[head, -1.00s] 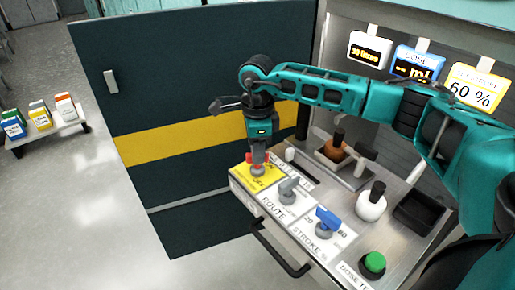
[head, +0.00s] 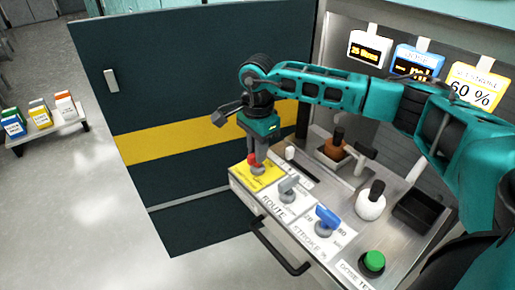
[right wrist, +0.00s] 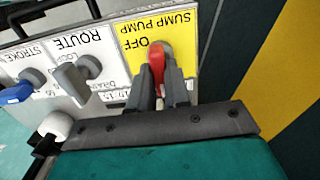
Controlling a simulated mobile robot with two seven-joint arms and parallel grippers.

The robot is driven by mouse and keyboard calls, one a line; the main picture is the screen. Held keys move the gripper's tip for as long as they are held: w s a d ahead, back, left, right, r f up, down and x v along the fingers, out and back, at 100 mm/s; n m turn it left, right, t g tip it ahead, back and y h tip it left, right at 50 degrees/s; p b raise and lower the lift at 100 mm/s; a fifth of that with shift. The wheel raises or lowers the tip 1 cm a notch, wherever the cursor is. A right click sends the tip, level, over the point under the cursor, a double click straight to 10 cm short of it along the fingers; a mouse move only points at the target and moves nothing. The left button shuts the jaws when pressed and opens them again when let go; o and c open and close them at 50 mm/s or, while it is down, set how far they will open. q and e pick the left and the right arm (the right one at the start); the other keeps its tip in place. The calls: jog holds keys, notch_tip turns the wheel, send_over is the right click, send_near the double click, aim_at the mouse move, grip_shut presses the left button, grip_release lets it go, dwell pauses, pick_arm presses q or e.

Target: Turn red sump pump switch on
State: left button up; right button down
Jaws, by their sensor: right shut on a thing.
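The red sump pump switch (right wrist: 156,62) sits on a yellow plate marked SUMP PUMP and OFF (right wrist: 133,37) in the right wrist view. In the head view the red switch (head: 254,160) is at the far left end of the panel, on its yellow plate (head: 264,181). My right gripper (right wrist: 159,88) is shut on the red switch, with one finger on each side of its lever. It also shows in the head view (head: 257,165), reaching down from above. The fingers hide part of the switch and plate. My left gripper is not in view.
The grey ROUTE knob (head: 288,188) and blue STROKE knob (head: 326,219) are beside the switch, with a green button (head: 373,262) farther along. A white bottle (head: 370,203) and black tray (head: 419,213) stand behind. A dark door (head: 190,100) stands to the left.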

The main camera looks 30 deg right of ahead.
dwell(0.3)
jog(key=c, duration=1.1)
grip_release()
notch_tip(320, 180, up, 13)
jog(key=shift+p, duration=1.25)
